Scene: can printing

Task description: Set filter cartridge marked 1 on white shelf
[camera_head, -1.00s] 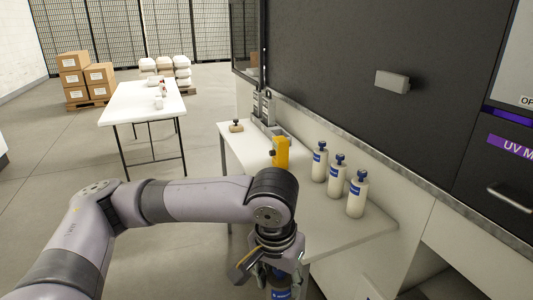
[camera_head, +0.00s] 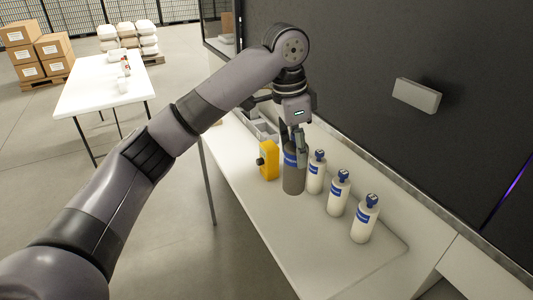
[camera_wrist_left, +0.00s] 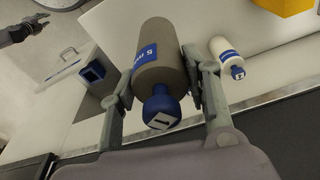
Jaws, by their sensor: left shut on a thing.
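My left gripper (camera_head: 298,142) is shut on a grey filter cartridge (camera_head: 293,172) with a blue label band, held upright. In the left wrist view its blue cap shows a white tag marked 1 (camera_wrist_left: 161,121), and the fingers lie on both sides of the cartridge (camera_wrist_left: 160,55). The cartridge is over the white shelf (camera_head: 290,235) along the dark machine; I cannot tell whether its base touches. What looks like my right gripper (camera_wrist_left: 38,22) shows small at the upper left of the left wrist view; its jaws are unclear.
Three white bottles with blue caps, the nearest (camera_head: 317,172) close to the cartridge, stand in a row on its right. A yellow block (camera_head: 268,160) stands on its left. A grey tray (camera_head: 258,127) is behind. The shelf's front part is bare.

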